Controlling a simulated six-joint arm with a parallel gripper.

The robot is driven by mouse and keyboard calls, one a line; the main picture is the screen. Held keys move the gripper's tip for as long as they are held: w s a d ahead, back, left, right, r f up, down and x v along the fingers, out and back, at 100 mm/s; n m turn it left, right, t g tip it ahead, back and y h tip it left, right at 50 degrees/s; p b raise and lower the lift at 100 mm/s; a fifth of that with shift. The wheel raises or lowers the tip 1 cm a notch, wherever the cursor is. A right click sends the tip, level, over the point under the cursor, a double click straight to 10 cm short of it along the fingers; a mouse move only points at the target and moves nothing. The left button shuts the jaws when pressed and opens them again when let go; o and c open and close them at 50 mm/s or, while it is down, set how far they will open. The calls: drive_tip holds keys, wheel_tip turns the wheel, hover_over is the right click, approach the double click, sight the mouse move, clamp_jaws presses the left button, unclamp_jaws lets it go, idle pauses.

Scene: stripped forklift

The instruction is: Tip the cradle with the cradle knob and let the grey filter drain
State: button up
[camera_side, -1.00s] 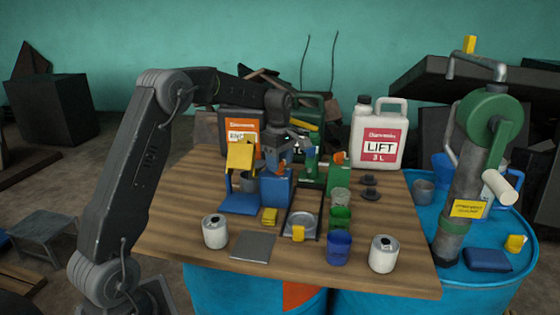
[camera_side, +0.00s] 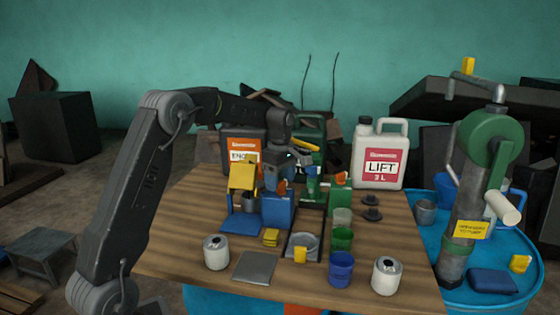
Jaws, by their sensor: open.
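The blue stand (camera_side: 241,222) on the left of the table carries a tilted yellow part (camera_side: 242,177), with a grey cup-like piece (camera_side: 248,202) just below it. I take these for the cradle and the grey filter, but they are too small to be sure. A blue block (camera_side: 277,211) stands right of them, with a small orange piece (camera_side: 282,187) at its top, possibly the cradle knob. My gripper (camera_side: 281,177) points down just above and behind this block, close to the orange piece. It is open; its fingertips are partly hidden, and contact cannot be told.
A green stand (camera_side: 340,197) and glass cups stand right of the gripper. White cans (camera_side: 216,252) stand near the front edge. A LIFT canister (camera_side: 380,155) and an orange-labelled canister (camera_side: 243,150) stand at the back.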

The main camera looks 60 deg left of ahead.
sight(280, 183)
wheel_tip(280, 183, up, 13)
idle(0.3)
idle(0.4)
drive_tip(key=s+d+r+m+t, duration=0.3)
drive_tip(key=s+d+m, duration=0.8)
drive_tip(key=d, duration=0.4)
drive_tip(key=s+d+f+m+t, duration=0.1)
drive_tip(key=s+d+f+m, duration=0.3)
drive_tip(key=s, duration=0.3)
drive_tip(key=s+d+f+m+t, duration=0.1)
drive_tip(key=s+d+f+m, duration=0.3)
drive_tip(key=s, duration=0.4)
drive_tip(key=f+m, duration=0.1)
drive_tip(key=m, duration=0.1)
drive_tip(key=shift+s+d+f+m+t, duration=0.15)
drive_tip(key=shift+s+f+m+t, duration=0.15)
drive_tip(key=shift+f, duration=0.1)
drive_tip(key=shift+w, duration=0.1)
idle(2.7)
